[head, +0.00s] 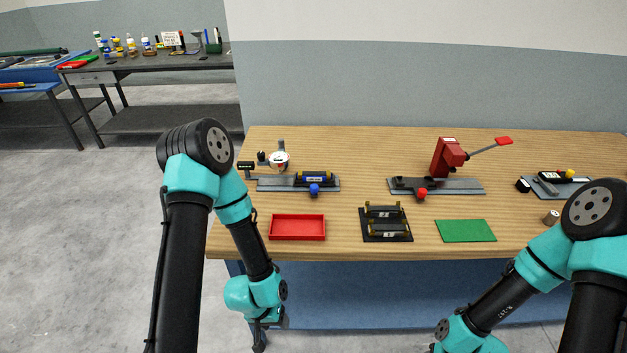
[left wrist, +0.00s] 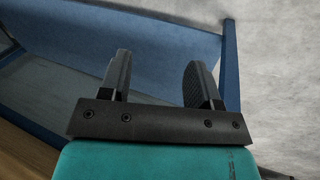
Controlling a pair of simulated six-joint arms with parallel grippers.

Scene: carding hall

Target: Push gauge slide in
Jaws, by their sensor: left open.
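A gauge fixture with a grey base (head: 270,184) stands at the left of the table. It carries a round white-faced dial gauge (head: 279,161), a dark block with a blue part and a blue knob (head: 314,190) at the front. I cannot tell exactly which part is the slide or how far in it sits. My left gripper (head: 262,339) hangs in front of the table, below its front edge, well away from the fixture. In the left wrist view its two fingers (left wrist: 160,80) are apart with nothing between them. My right gripper is outside the head view.
A red tray (head: 297,239), a black rack (head: 386,238) and a green mat (head: 466,231) lie along the front of the wooden table (head: 340,245). A red lever press (head: 448,157) stands behind, and another fixture (head: 558,184) is at right. A small cylinder (head: 551,217) stands near my right arm.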

